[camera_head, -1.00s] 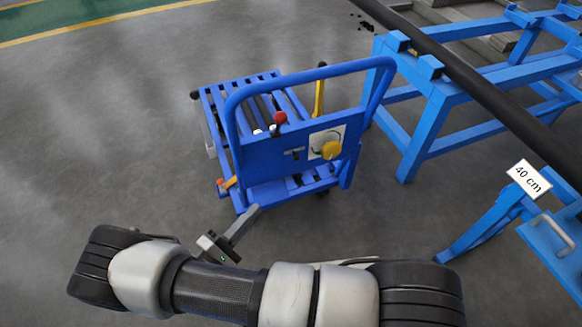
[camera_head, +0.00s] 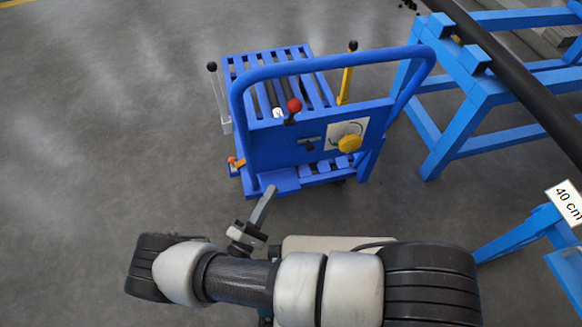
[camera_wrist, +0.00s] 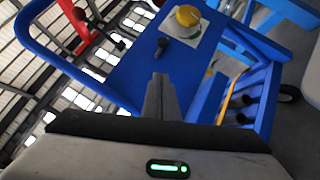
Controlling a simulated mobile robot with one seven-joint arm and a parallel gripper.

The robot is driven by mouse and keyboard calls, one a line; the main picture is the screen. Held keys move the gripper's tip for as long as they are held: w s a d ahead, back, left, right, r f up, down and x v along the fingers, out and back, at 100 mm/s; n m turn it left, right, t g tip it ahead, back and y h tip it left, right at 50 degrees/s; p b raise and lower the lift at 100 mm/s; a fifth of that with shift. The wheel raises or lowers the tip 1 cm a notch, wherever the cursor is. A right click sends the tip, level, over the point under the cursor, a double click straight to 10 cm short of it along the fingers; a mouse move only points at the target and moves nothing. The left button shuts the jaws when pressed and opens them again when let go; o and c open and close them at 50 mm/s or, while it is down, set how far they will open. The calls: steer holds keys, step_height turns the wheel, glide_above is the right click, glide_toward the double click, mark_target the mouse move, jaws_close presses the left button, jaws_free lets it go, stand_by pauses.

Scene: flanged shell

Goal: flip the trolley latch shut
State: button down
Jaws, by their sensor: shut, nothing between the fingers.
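The blue trolley (camera_head: 283,175) stands ahead of me; its upright panel and push handle face me. A small dark latch-like part with a black knob (camera_head: 310,145) sits on the panel, left of a yellow knob (camera_head: 349,143) on a white plate. I cannot tell for sure that it is the latch, or its position. In the wrist view this dark part (camera_wrist: 162,47) lies above the fingertips, and the yellow knob (camera_wrist: 187,16) is to its upper right. My gripper (camera_head: 270,192) is shut and empty, below the panel in the head view. It shows in the wrist view (camera_wrist: 158,78), apart from the dark part.
A red-ball lever (camera_head: 294,106), a yellow lever with black knob (camera_head: 346,75) and a pale lever (camera_head: 218,92) rise from the trolley. A blue stand (camera_head: 463,100) carrying a long dark bar (camera_head: 515,85) is at right. The floor left is clear.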

glide_toward(311, 144)
steer(key=w+a+f, duration=0.2)
steer(key=w+a, duration=0.1)
steer(key=d, duration=0.1)
steer(key=w+d+r, duration=0.1)
steer(key=d, duration=0.2)
steer(key=shift+w+r+b, duration=0.3)
steer(key=shift+r+b, duration=0.05)
steer(key=shift+r, duration=0.05)
steer(key=shift+w+d+p, duration=0.2)
steer(key=shift+w+d, duration=0.05)
steer(key=shift+d, duration=0.6)
steer(key=shift+w+d+p, duration=0.15)
steer(key=shift+w+d, duration=0.1)
steer(key=shift+d, duration=0.65)
